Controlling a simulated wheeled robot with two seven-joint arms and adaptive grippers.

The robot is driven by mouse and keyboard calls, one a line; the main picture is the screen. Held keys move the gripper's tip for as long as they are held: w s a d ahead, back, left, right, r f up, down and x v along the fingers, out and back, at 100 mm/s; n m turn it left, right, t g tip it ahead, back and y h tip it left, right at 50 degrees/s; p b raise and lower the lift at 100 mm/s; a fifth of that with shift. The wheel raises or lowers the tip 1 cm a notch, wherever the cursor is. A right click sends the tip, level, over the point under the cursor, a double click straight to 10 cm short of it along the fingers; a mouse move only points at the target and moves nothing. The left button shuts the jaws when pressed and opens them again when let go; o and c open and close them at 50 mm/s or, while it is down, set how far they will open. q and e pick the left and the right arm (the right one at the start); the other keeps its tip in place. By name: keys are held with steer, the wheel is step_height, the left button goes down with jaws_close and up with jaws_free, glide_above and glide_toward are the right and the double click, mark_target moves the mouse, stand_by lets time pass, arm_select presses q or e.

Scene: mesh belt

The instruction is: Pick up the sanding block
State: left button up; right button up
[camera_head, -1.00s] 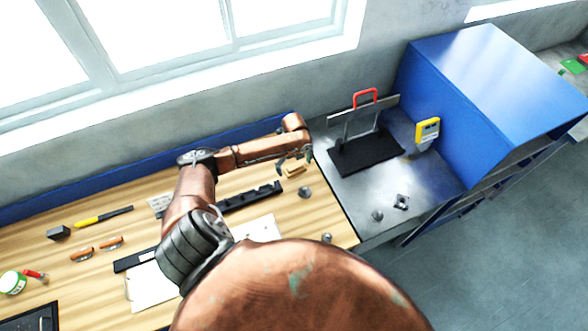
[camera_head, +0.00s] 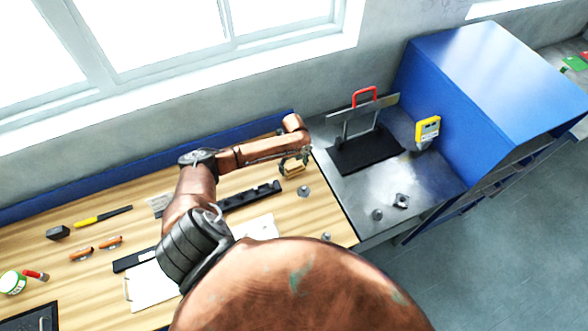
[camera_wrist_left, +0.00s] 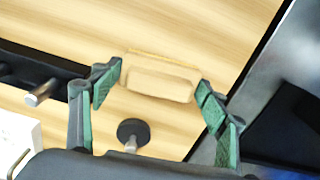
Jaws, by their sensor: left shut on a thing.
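The sanding block (camera_head: 292,170) is a small tan block near the right end of the wooden bench. It also shows in the left wrist view (camera_wrist_left: 158,82), spanning the gap between the fingertips. My left gripper (camera_head: 294,164) comes down over it from above, and its green-padded fingers show in the left wrist view (camera_wrist_left: 160,84), one at each end of the block. The gripper is shut on the block. Whether the block is clear of the bench is hard to tell. My right gripper is not in view.
A black slotted rail (camera_head: 252,196) lies left of the block. A grey round-based knob (camera_head: 304,191) stands just in front of it. A metal table (camera_head: 440,182) with a black plate (camera_head: 362,152) adjoins at right. A blue cabinet (camera_head: 480,95) stands beyond it.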

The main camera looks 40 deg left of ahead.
arm_select(q)
steer(key=shift+w, duration=0.15)
steer(key=shift+c, duration=0.4)
steer(key=shift+r, duration=0.3)
step_height(320, 180, up, 2)
steer(key=s+d+r+b, duration=0.2)
steer(key=s+d+r, duration=0.7)
steer(key=s+r, duration=0.1)
steer(key=shift+s+d+r+b, duration=0.15)
steer(key=shift+s+r+b, duration=0.05)
steer(key=shift+s+b, duration=0.15)
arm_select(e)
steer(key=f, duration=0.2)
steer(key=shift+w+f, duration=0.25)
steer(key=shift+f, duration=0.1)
